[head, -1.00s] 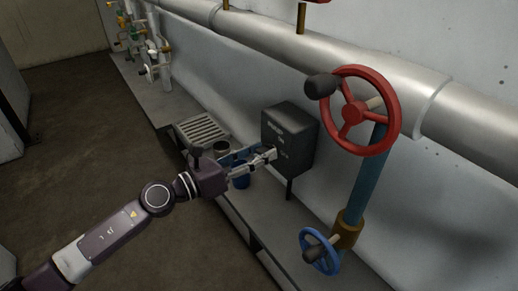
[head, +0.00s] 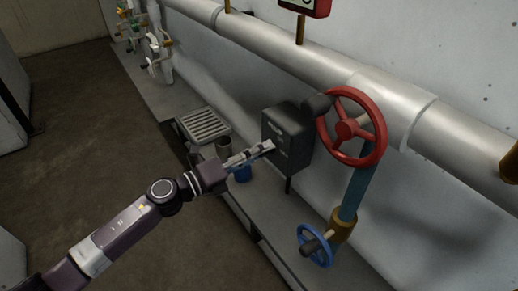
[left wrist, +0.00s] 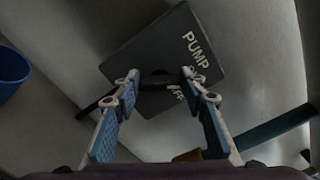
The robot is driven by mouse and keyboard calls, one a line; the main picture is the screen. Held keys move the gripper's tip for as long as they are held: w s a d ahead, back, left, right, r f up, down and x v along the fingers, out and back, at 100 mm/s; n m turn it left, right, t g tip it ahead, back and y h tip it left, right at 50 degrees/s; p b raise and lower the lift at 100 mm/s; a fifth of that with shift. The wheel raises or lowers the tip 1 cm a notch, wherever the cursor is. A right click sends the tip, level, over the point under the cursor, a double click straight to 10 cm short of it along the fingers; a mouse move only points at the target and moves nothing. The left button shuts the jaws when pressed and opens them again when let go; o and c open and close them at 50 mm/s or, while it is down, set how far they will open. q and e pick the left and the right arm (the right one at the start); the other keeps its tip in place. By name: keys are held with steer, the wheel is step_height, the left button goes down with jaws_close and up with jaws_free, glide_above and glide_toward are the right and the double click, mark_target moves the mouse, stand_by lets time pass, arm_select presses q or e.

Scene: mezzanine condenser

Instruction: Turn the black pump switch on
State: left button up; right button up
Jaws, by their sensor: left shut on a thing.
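The dark grey pump box (head: 287,138) stands on a post in front of the wall. In the left wrist view the box (left wrist: 155,45) bears the word PUMP and a smaller, partly hidden label. My left gripper (head: 268,147) is at the front face of the box. In the left wrist view the left gripper (left wrist: 159,82) has its fingertips on either side of a dark switch (left wrist: 158,80) and is shut on it. The switch is hard to make out against the dark box, so its setting cannot be read. My right gripper is not in view.
A red handwheel (head: 350,127) with a black knob stands close to the right of the box, above a blue handwheel (head: 315,246). The floor at left is clear.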

arm_select(q)
steer(key=shift+r, duration=0.1)
stand_by(0.5)
steer(key=o, duration=1.2)
steer(key=shift+c, duration=0.2)
steer(key=v, duration=1.2)
